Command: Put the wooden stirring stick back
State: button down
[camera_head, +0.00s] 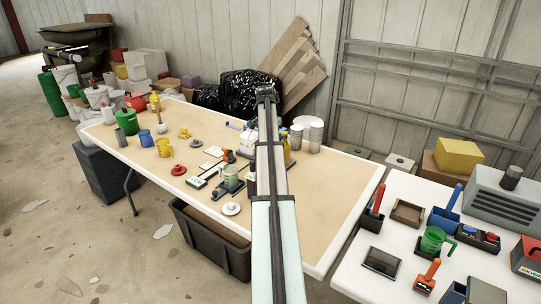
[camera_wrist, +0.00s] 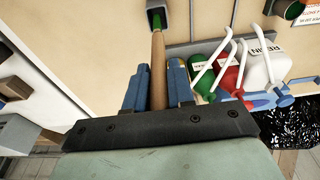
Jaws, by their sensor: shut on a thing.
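In the wrist view my gripper (camera_wrist: 158,68) has its two blue fingers on either side of the wooden stirring stick (camera_wrist: 158,52) and is shut on it. The stick points away from the gripper toward the top of the picture. At its far end, green shows against a dark grey, square-edged piece (camera_wrist: 157,18). I cannot tell whether the stick end is inside that piece or in front of it. In the head view my arm hides the gripper and the stick.
Close right of the gripper in the wrist view stand green (camera_wrist: 203,84), red (camera_wrist: 230,76) and white (camera_wrist: 266,66) bottles with pump spouts. In the head view the long table (camera_head: 330,205) holds cups, tins and tools left of my arm. A white table (camera_head: 350,280) stands at right.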

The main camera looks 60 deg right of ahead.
jog(key=shift+f, duration=2.85)
jog(key=c, duration=1)
grip_release()
jog(key=r, duration=0.4)
jog(key=a+r, duration=0.1)
jog(key=r, duration=0.3)
jog(key=a+r, duration=0.1)
jog(key=r, duration=0.3)
jog(key=shift+r, duration=0.1)
jog(key=shift+d, duration=0.1)
